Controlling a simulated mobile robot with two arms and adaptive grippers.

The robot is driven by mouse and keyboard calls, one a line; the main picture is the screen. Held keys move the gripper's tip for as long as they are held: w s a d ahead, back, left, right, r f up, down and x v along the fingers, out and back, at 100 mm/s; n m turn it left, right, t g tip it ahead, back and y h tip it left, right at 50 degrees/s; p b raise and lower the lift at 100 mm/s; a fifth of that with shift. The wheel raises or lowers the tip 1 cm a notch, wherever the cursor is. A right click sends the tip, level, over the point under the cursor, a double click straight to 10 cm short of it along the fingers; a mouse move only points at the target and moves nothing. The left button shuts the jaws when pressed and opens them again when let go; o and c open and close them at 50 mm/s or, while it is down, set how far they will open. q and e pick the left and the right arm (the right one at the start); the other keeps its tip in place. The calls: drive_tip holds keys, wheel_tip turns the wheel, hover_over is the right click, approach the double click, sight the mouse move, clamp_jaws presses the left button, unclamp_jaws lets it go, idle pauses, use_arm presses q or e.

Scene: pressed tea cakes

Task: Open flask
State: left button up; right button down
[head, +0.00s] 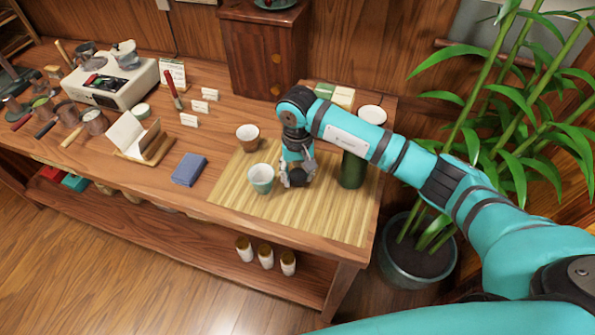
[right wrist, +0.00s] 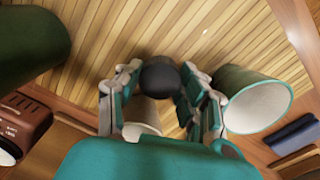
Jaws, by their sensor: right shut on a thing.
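The dark green flask (head: 353,168) stands upright on the slatted bamboo mat (head: 340,220). My arm hides its top in the head view. Part of its dark green body shows at the upper left of the right wrist view (right wrist: 28,42). My right gripper (head: 297,178) is low over the mat, left of the flask and apart from it. It is shut on a dark round piece (right wrist: 159,76) that looks like the flask's lid. Whether the piece touches the mat I cannot tell. My left gripper is not in view.
A pale green cup (head: 261,179) stands close beside my right gripper, with a brown cup (head: 248,136) behind it. A potted plant (head: 418,255) stands right of the table. The mat's front right is clear.

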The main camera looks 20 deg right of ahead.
drive_tip(key=shift+f, duration=0.5)
drive_tip(key=shift+f, duration=0.1)
drive_tip(key=shift+w+f, duration=0.1)
drive_tip(key=shift+f, duration=0.05)
drive_tip(key=c, duration=0.8)
unclamp_jaws()
drive_tip(key=shift+r, duration=0.2)
